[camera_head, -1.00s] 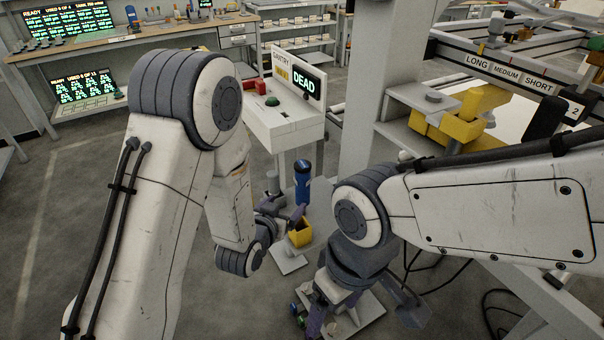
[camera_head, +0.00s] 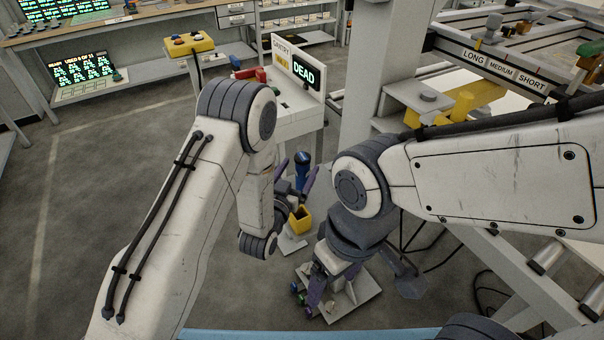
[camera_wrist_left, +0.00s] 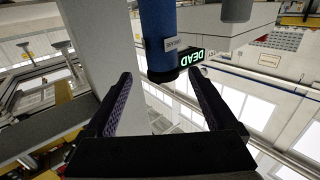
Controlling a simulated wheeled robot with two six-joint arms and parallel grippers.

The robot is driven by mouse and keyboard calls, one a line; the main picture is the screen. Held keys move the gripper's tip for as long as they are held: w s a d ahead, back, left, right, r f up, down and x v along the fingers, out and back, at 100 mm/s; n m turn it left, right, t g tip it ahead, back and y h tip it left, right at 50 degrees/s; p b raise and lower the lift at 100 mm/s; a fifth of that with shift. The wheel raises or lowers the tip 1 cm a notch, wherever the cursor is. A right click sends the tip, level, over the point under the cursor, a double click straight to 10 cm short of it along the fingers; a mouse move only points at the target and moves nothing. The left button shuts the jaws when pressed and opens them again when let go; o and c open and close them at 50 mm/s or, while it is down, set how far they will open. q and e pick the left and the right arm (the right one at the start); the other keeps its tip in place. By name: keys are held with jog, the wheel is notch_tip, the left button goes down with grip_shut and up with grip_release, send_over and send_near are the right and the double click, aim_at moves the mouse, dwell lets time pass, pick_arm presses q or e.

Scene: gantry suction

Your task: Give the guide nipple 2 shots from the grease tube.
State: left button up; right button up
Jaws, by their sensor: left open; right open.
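A blue tube (camera_head: 302,166) with a dark end, seemingly the grease tube, stands upright in front of the pillar. In the left wrist view the tube (camera_wrist_left: 157,35) shows a small label and a dark end. My left gripper (camera_head: 297,176) is open, with one finger on each side of the tube's line; I cannot tell whether the tube is fully between them. In the wrist view a gap shows between each finger and the tube. I cannot make out the guide nipple.
A yellow open box (camera_head: 300,219) stands just below the left gripper. A console with a DEAD display (camera_head: 303,72) and a grey pillar (camera_head: 366,70) stand behind. A yellow button box (camera_head: 188,44) is behind my left arm. The gantry (camera_head: 500,65) is at upper right. Left floor is clear.

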pick_arm(q)
jog(key=p+x, duration=0.1)
jog(key=x, duration=0.3)
jog(key=shift+w+a, duration=0.15)
jog(key=shift+w, duration=0.05)
jog(key=shift+c, duration=0.3)
jog(key=shift+r, duration=0.1)
grip_shut()
